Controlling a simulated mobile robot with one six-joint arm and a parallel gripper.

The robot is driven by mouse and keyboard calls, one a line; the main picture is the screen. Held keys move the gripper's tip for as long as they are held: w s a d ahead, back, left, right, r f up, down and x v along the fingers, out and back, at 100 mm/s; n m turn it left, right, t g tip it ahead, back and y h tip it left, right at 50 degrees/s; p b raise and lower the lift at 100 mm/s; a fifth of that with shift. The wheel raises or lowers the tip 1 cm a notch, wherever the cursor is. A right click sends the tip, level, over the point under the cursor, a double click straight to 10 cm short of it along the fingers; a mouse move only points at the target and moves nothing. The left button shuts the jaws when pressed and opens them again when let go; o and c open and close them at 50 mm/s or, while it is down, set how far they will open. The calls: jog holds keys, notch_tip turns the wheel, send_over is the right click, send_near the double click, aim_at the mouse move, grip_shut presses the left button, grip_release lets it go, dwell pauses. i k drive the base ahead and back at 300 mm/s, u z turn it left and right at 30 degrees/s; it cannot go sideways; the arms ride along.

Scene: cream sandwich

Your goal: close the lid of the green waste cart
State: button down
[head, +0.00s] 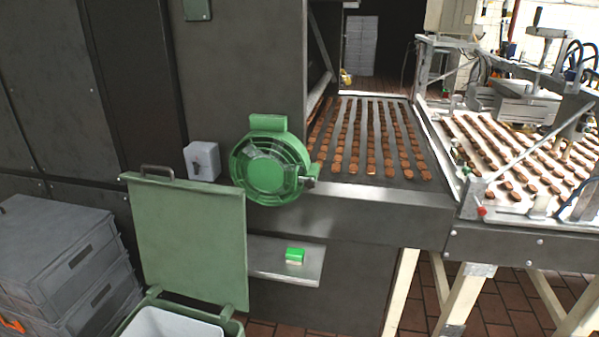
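The green waste cart (228,325) stands at the bottom left of the head view, and only its upper rim shows. Its green lid (190,238) stands open, upright at the back of the cart, with a dark handle (157,171) on its top edge. A pale inner liner (172,324) shows inside the cart's opening. The lower part of the cart is cut off by the frame. My gripper is not in view.
Grey stacked crates (68,250) stand left of the cart. Behind the lid is a dark machine with a green motor (268,168) and a conveyor (375,118) of cookies. A small shelf (262,262) holding a green-and-white block (294,256) juts out right of the lid.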

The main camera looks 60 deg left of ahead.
aim_at(192, 238)
jog(key=z, duration=0.55)
jog(key=k, duration=0.1)
jog(key=u, duration=2.75)
jog(key=i, duration=1.65)
jog(key=u, duration=0.05)
